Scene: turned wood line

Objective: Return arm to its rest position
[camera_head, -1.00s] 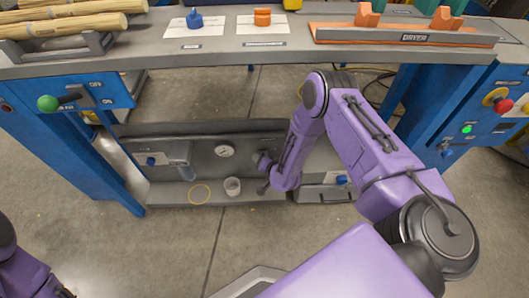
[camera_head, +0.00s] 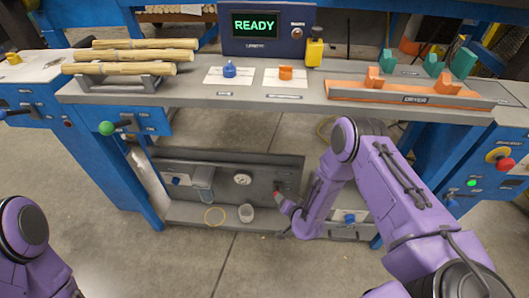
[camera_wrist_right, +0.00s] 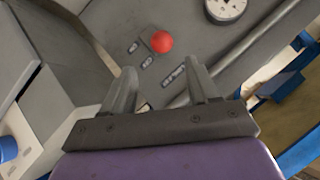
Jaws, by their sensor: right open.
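My right arm (camera_head: 395,195) bends down in front of the bench to the low panel under it. My right gripper (camera_wrist_right: 160,82) is open and empty in the right wrist view, with its two fingers apart. A red ball knob (camera_wrist_right: 161,42) on the grey panel shows just beyond and between the fingertips; it appears apart from them. In the head view the right gripper (camera_head: 283,204) is small and close to the panel (camera_head: 268,162). My left arm (camera_head: 28,245) shows at the lower left edge; its gripper is out of view.
The bench top (camera_head: 200,92) above my forearm carries wooden blanks (camera_head: 135,56), a blue knob piece (camera_head: 229,69), an orange piece (camera_head: 285,72) and the dryer rack (camera_head: 410,95). A screen (camera_head: 255,24) reads READY.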

